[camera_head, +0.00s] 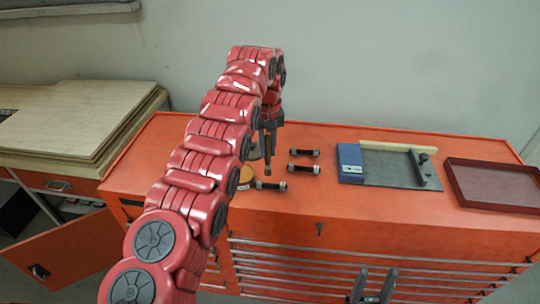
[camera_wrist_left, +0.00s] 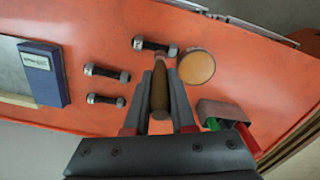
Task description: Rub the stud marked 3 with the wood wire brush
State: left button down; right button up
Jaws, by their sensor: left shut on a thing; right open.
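My left gripper (camera_head: 268,128) is shut on the wood-handled brush, whose brown handle (camera_wrist_left: 160,92) lies between the fingers in the left wrist view. In the head view the brush (camera_head: 268,160) hangs down above the bench, near the studs. Three dark studs with metal ends lie on the orange top: a far one (camera_head: 304,153), a middle one (camera_head: 303,169) and a near one (camera_head: 271,186). They also show in the wrist view (camera_wrist_left: 154,46). Their number marks are too small to read. The brush's tip is close to the near stud; contact cannot be told. My right gripper (camera_head: 373,285) is open and empty in front of the bench.
A round tin (camera_wrist_left: 197,67) stands beside the near stud. A holder (camera_wrist_left: 225,113) with red and green items is near the left gripper. A blue box (camera_head: 350,163), grey plate (camera_head: 395,172) and red tray (camera_head: 495,185) lie to the right. The front right top is clear.

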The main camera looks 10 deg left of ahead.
aim_at(266, 135)
pick_arm(q)
notch_tip(266, 135, up, 4)
jog(key=shift+f, duration=0.2)
jog(key=shift+a+f, duration=0.1)
jog(key=shift+a, duration=0.05)
dwell(0.4)
